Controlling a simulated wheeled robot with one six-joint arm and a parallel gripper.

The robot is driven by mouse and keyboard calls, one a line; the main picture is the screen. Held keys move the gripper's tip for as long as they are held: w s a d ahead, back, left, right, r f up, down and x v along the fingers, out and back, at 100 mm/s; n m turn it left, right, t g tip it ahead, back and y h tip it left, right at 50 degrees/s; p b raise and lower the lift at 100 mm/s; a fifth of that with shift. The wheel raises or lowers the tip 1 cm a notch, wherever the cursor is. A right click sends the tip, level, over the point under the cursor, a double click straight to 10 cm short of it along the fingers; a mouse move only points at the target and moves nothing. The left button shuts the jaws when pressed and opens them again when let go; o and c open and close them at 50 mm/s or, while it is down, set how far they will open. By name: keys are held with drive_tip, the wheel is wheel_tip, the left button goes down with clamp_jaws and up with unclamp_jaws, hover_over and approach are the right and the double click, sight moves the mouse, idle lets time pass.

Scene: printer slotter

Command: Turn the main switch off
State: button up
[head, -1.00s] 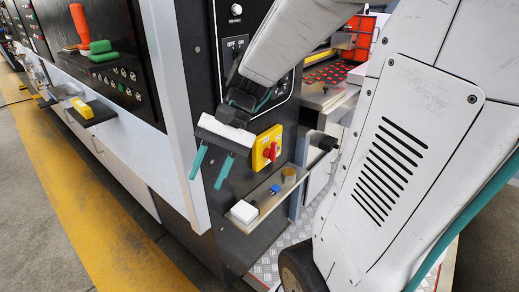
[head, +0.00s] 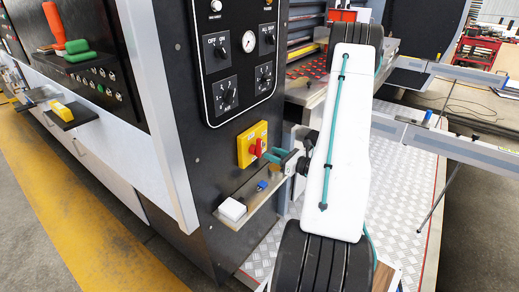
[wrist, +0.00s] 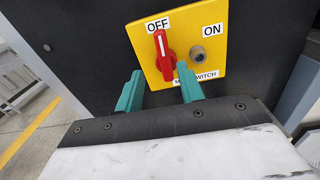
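The main switch is a yellow plate (head: 246,155) on the black machine panel, with a red rotary handle (head: 257,147). In the wrist view the handle (wrist: 164,56) stands nearly upright, its white-marked upper end just below the OFF label (wrist: 158,24). A round grey knob (wrist: 197,53) sits below the ON label (wrist: 212,31). My gripper (head: 270,154) is right in front of the plate. In the wrist view its teal fingers (wrist: 158,77) are apart, one to each side of the handle's lower end. Whether either finger touches it I cannot tell.
A metal ledge (head: 255,202) below the switch carries a white block (head: 232,209) and a small blue item (head: 262,185). A dial panel (head: 238,65) is above. Grey rails (head: 460,146) stand at the right over diamond-plate flooring.

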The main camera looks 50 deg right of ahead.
sight(261, 149)
drive_tip(key=shift+m+h, duration=0.3)
drive_tip(key=w, duration=0.7)
drive_tip(key=shift+w+f, duration=0.2)
drive_tip(key=shift+f, duration=0.05)
